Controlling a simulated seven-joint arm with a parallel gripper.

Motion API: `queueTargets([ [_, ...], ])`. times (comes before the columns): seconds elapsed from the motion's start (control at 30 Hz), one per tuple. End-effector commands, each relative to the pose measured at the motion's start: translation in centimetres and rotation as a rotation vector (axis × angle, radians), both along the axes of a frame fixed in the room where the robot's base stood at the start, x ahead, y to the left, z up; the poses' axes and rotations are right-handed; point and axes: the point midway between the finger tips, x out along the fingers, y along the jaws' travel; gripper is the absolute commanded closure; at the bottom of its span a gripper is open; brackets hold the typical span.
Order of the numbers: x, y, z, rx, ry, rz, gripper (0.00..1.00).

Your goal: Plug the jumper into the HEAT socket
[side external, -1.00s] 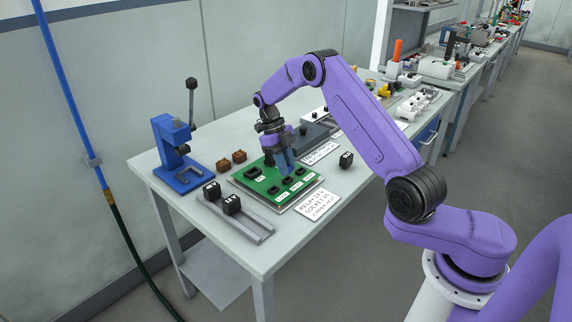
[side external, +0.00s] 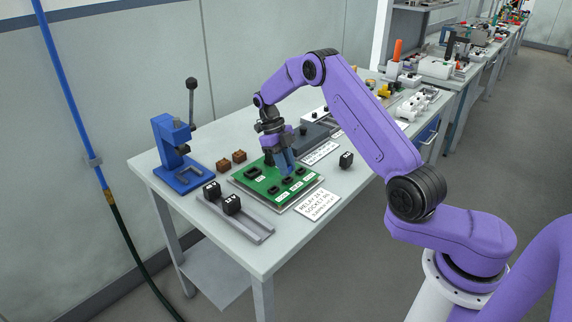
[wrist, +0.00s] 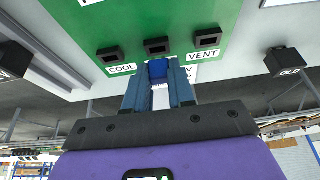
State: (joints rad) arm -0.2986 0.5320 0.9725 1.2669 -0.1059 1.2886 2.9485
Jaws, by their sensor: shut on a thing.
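My gripper (side external: 287,172) is over the front part of the green board (side external: 244,180), pointing down. In the wrist view, my gripper (wrist: 159,88) is shut on a small blue jumper (wrist: 158,69), which sits between the fingertips. Behind it is a row of dark sockets: one labelled COOL (wrist: 109,55) at left, a middle one (wrist: 157,46) and one labelled VENT (wrist: 204,39) at right. The jumper appears just below the middle socket; I cannot tell whether they touch. The label there is mostly hidden by my fingers. No HEAT label is readable.
A grey rail (side external: 250,226) with black blocks lies in front of the board. A blue press (side external: 172,150) and brown blocks (side external: 223,165) are to the left. A lone black block (side external: 346,160) marked OLD and a printed card (side external: 317,204) lie to the right.

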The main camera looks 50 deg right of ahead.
Motion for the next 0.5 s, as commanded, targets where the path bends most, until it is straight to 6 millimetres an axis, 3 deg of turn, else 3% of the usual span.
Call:
queueTargets([
  [0.5,0.00,0.00,-0.96,0.000,0.001,0.000,1.00],
])
